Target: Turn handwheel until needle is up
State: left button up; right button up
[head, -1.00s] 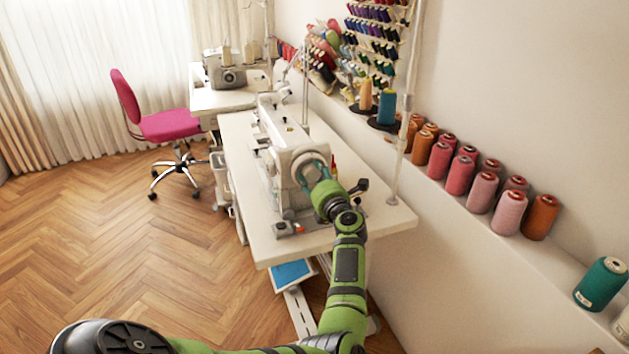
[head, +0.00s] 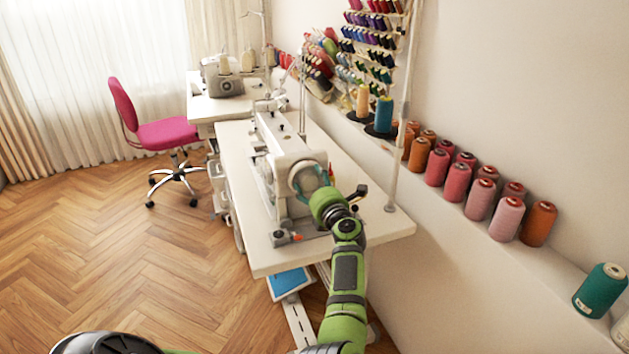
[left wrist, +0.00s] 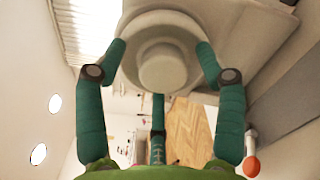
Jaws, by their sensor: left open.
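The white sewing machine (head: 268,140) stands on the near white table. Its round handwheel (head: 307,181) is on the end facing me. In the left wrist view the handwheel (left wrist: 162,66) fills the upper middle, with a stepped round hub. My left gripper (head: 312,183) is at the handwheel, its teal fingers spread around the rim. In the left wrist view the left gripper (left wrist: 160,70) has one finger on each side of the wheel and a third below it. I cannot tell whether the fingers touch the rim. The needle is not visible. My right gripper is not in view.
The white table (head: 375,222) has a thread stand pole at its right edge. Cones of thread (head: 480,198) line the ledge along the right wall. A pink chair (head: 165,133) and a second machine (head: 222,76) are farther back. The wooden floor at left is clear.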

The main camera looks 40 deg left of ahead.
pick_arm(q)
notch_tip(320, 180, up, 10)
jog(key=shift+w, duration=0.15)
jog(key=shift+d, duration=0.1)
dwell(0.6)
